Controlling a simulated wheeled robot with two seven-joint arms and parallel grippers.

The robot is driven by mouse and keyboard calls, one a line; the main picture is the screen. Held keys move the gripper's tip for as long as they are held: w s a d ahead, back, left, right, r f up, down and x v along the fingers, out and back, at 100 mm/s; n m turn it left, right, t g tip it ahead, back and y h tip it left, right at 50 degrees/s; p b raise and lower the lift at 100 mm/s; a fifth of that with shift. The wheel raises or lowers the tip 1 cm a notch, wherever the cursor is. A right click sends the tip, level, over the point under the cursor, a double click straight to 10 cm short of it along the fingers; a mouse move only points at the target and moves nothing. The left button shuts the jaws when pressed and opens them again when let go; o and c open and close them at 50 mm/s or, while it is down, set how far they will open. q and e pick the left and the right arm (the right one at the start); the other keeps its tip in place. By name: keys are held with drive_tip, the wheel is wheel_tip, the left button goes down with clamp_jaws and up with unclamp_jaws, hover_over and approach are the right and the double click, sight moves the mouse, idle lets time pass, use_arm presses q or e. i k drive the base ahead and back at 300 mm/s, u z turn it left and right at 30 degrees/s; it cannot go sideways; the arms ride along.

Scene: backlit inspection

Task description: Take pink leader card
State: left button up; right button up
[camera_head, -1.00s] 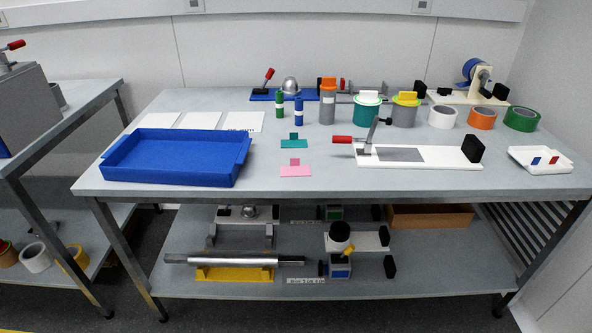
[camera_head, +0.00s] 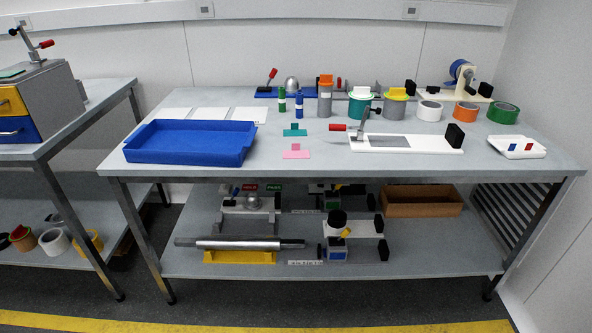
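The pink leader card (camera_head: 296,154) lies flat near the front edge of the grey table, with a small raised pink tab on its back side. A teal card (camera_head: 294,132) of the same shape lies just behind it. Neither of my grippers shows in the head view, and nothing touches the pink card.
A blue tray (camera_head: 190,142) stands left of the cards. A white fixture with a red-handled clamp (camera_head: 404,143) stands to the right. Behind are green and blue bottles, lidded canisters and tape rolls (camera_head: 467,112). A small white dish (camera_head: 517,147) sits at the right.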

sight(295, 153)
drive_tip(key=z, duration=1)
drive_tip(key=i, duration=0.85)
drive_tip(key=u, duration=0.35)
